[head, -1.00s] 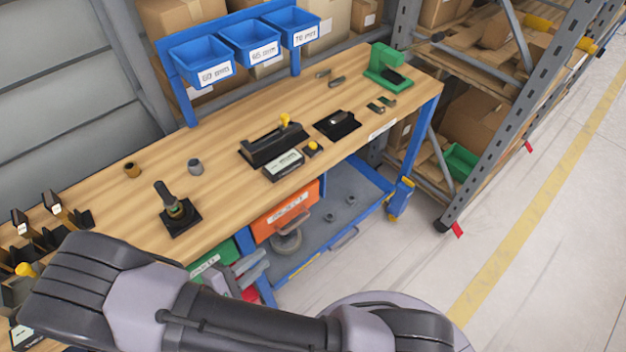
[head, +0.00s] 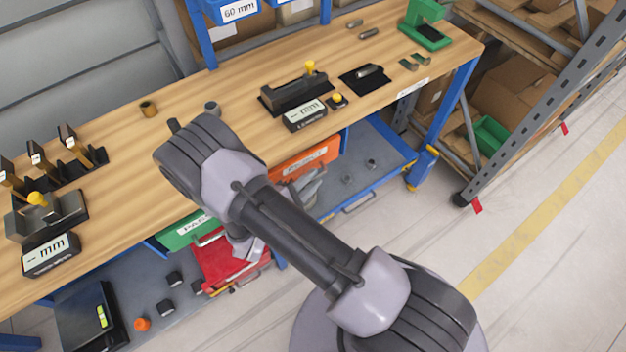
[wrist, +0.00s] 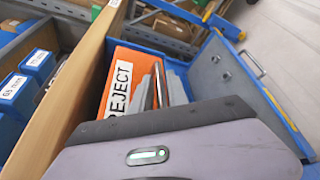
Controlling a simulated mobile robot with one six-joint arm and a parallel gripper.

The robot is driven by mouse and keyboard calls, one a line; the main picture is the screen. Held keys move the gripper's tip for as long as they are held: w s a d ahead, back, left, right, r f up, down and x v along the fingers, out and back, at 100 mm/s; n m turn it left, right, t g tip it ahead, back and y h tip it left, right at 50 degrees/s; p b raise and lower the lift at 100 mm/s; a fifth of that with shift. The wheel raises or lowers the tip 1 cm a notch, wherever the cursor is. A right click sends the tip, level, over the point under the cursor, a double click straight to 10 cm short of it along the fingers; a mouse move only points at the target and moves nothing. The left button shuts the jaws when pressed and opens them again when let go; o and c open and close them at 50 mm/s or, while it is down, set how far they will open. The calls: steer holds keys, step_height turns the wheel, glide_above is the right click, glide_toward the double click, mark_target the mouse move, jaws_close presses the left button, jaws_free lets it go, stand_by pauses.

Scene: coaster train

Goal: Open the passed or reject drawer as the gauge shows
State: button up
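The orange reject drawer (head: 308,158) is under the bench; its front, lettered REJECT (wrist: 118,88), shows in the wrist view. The green passed drawer (head: 188,230) is to its left, partly behind my arm. My gripper (head: 305,185) is low in front of the reject drawer. In the wrist view its grey fingers (wrist: 158,88) overlap the drawer's right part; contact with the handle and the finger gap are unclear. A gauge (head: 295,92) with a yellow knob stands on the bench behind a display (head: 305,115), too small to read. Another display at left (head: 50,254) reads "-- mm".
My arm crosses in front of the bench. A red container (head: 232,262) sits below the passed drawer. A blue lower shelf (head: 380,150) with small grey cups lies right of the reject drawer. A rack (head: 540,95) stands at right; the floor before it is clear.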

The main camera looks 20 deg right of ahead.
steer(key=shift+w+d, duration=0.25)
steer(key=shift+d, duration=0.15)
jaws_close()
stand_by(1.2)
